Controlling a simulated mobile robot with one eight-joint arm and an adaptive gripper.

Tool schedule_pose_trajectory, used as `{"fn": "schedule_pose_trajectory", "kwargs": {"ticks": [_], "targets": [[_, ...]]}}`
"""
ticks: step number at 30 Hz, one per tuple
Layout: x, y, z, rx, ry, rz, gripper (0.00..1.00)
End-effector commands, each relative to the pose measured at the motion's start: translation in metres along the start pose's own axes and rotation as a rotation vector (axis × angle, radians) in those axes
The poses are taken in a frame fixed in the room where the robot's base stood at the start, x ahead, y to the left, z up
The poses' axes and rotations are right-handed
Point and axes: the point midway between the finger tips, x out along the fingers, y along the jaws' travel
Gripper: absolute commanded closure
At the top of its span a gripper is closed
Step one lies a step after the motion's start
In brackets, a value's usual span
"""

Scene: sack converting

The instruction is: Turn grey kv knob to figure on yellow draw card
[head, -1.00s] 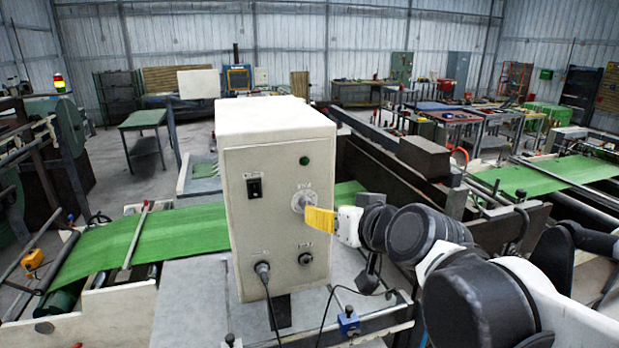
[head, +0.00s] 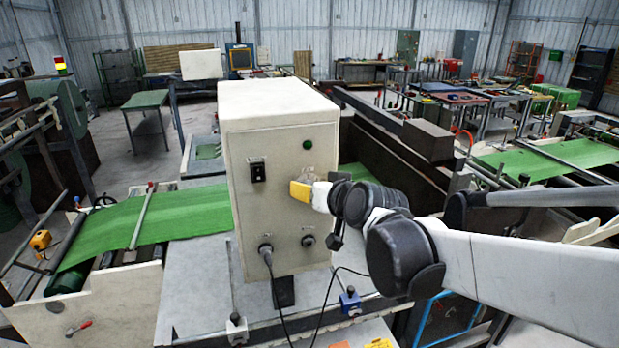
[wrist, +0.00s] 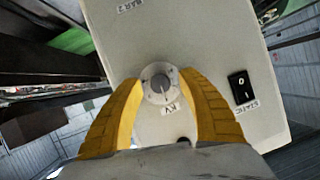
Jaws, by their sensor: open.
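The grey KV knob (wrist: 159,84) sits on the face of a cream control box (head: 262,214). In the wrist view it has a pale pointer mark and a KV label beside it. My gripper (wrist: 161,84) is open, with one yellow finger on each side of the knob and narrow gaps between. In the head view my gripper (head: 301,191) is close against the box face and hides most of the knob. A yellow-orange card (head: 378,344) shows at the bottom edge of the head view, cut off; any figure on it is unreadable.
A black STATIC switch (wrist: 241,87) is on the same face, beside the right finger in the wrist view. A green lamp (head: 307,145) is above the knob. Below are a plugged cable (head: 266,250) and another small knob (head: 308,240). A green web (head: 190,213) runs behind.

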Motion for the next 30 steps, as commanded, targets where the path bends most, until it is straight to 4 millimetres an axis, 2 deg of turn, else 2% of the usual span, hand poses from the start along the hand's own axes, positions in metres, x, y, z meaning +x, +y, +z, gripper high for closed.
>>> {"fn": "schedule_pose_trajectory", "kwargs": {"ticks": [6,11,30], "targets": [[0.0001,0.0000,0.0001,0.000,0.000,0.000,0.54],[0.0000,0.0001,0.0000,0.000,0.000,0.000,1.00],[-0.0001,0.0005,-0.0003,0.012,0.001,-0.004,1.00]]}}
